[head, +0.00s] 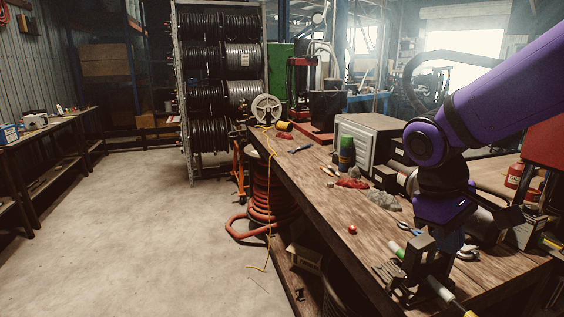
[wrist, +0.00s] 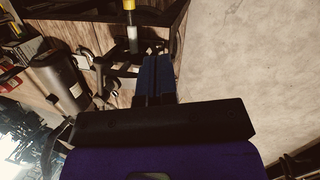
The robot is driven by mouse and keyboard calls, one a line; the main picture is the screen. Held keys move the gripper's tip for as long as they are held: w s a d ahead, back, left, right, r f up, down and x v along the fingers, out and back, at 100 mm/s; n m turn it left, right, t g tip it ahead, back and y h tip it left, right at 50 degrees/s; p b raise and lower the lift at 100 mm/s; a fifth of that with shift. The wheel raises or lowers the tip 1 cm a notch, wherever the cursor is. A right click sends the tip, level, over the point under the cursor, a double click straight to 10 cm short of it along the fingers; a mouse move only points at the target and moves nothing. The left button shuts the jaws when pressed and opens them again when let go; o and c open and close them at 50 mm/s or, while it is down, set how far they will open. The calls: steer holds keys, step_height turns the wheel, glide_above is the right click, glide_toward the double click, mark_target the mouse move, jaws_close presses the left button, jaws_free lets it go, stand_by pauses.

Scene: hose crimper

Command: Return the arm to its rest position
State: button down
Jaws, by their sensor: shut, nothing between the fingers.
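My purple arm reaches in from the right in the head view, over the near end of the wooden workbench (head: 315,190). My gripper (head: 449,248) hangs below it, pointing down just behind a dark metal fixture. In the wrist view my gripper (wrist: 155,62) shows two blue fingers side by side, shut with nothing between them. The dark fixture (head: 424,268) stands at the bench's near edge, close to the fingers. It also shows beyond the fingertips in the wrist view (wrist: 120,70). I cannot tell whether they touch.
A grey box-shaped machine (head: 366,143), a green-labelled can (head: 346,152), rags (head: 383,199) and a small red ball (head: 352,229) are on the bench. A yellow-handled tool (head: 441,291) lies by the fixture. Open concrete floor (head: 150,230) is left of the bench.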

steer(key=s+d+r+m+t+y, duration=0.2)
steer(key=s+r+m+t, duration=0.3)
steer(key=s+r, duration=0.3)
steer(key=shift+s+d+r+m+t+y, duration=0.3)
steer(key=shift+s+d+r+t+y, duration=0.1)
steer(key=shift+s+t+y, duration=0.4)
stand_by(0.3)
